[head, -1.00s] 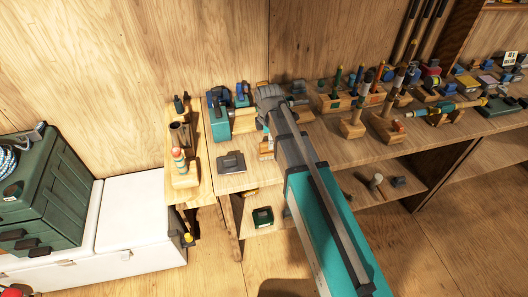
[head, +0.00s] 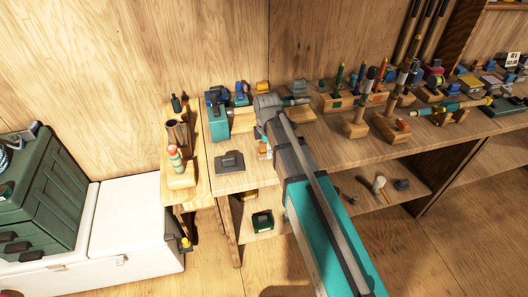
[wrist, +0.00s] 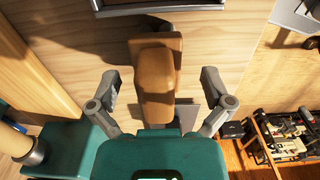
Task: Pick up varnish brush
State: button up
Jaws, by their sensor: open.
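My gripper (wrist: 160,90) is open in the wrist view, with its two fingers apart at left and right. A brown rounded wooden block (wrist: 157,62) shows between and beyond the fingers; I see no contact with it. In the head view my arm reaches over the left part of the bench, and its fingertips are hidden. I cannot pick out the varnish brush with certainty. A small dark and pale cylindrical piece (head: 296,101) lies by a wooden block (head: 300,114) just right of my arm's end, but I cannot tell what it is.
On the bench are a teal machine (head: 217,118), a flat grey box (head: 229,162) and wooden stands (head: 390,128) with upright tools. A side shelf (head: 172,195) holds a float. A green tackle box (head: 40,200) sits on a white cooler (head: 130,215).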

dwell(0.3)
jog(key=c, duration=1.3)
jog(key=shift+o, duration=0.2)
jog(key=shift+r, duration=0.1)
notch_tip(320, 180, up, 2)
jog(key=p, duration=0.2)
jog(key=shift+r+p, duration=0.25)
jog(key=shift+p, duration=0.15)
jog(key=s+r+p, duration=1)
jog(key=s, duration=0.4)
jog(key=shift+r, duration=0.15)
